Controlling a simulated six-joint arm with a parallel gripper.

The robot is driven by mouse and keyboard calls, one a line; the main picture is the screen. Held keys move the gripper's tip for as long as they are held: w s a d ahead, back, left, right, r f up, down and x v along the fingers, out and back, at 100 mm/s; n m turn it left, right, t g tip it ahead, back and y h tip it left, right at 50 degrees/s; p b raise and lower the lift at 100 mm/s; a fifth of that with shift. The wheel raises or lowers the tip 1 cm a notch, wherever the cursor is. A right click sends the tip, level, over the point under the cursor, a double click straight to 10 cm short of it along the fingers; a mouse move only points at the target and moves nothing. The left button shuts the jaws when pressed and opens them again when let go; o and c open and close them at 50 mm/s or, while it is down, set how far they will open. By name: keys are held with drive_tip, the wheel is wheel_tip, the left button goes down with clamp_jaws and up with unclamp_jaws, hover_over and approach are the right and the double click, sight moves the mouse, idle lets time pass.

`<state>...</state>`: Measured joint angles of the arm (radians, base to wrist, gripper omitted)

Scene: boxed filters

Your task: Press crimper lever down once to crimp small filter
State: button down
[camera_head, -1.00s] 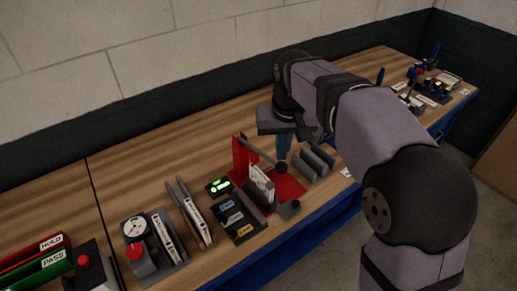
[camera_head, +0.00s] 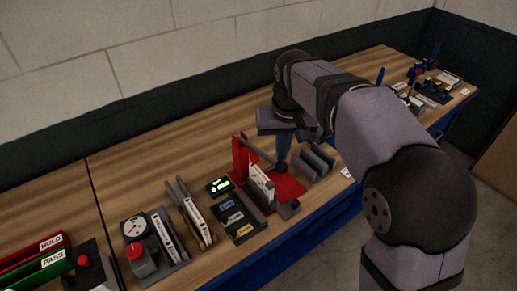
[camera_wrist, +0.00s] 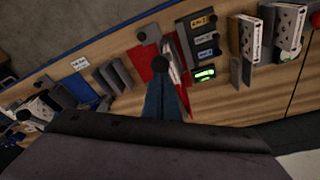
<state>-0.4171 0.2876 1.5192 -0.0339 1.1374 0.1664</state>
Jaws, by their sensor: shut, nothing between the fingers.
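The red crimper (camera_head: 240,160) stands on the bench, and its red base also shows in the wrist view (camera_wrist: 147,70). Its grey lever (camera_head: 260,150) slopes down toward a dark round knob (camera_head: 281,166), seen too in the wrist view (camera_wrist: 163,63). A small white filter (camera_head: 262,185) stands upright in the crimper beside the lever. My gripper (camera_head: 284,154) points down at the knob with its blue fingers shut and empty. In the wrist view the fingertips (camera_wrist: 163,75) overlap the knob; whether they touch it I cannot tell.
A small green-lit display (camera_head: 219,185) and a dark tray of labelled blocks (camera_head: 236,219) lie left of the crimper. Grey upright plates (camera_head: 318,162) stand close on its right. Bare wood lies behind, toward the wall.

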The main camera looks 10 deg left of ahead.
sight(282, 163)
drive_tip(key=shift+s+d+f+b, duration=0.1)
drive_tip(key=shift+s+f+b, duration=0.05)
drive_tip(key=shift+f+b, duration=2.2)
drive_tip(key=shift+f+p, duration=0.3)
drive_tip(key=shift+p, duration=0.2)
wheel_tip(282, 163, up, 10)
drive_tip(key=p, duration=0.9)
drive_tip(key=shift+s+d+f, duration=0.1)
drive_tip(key=shift+d+f, duration=0.15)
drive_tip(key=shift+d, duration=0.1)
drive_tip(key=s+d+f+m+g+b, duration=0.2)
drive_tip(key=s+d+f+m+b, duration=0.1)
drive_tip(key=s+d+f, duration=1.4)
drive_tip(key=s+f+b, duration=0.1)
drive_tip(key=s, duration=0.2)
drive_tip(key=shift+s+d+h, duration=0.25)
drive_tip(key=shift+s+h, duration=0.05)
drive_tip(key=shift+s, duration=0.1)
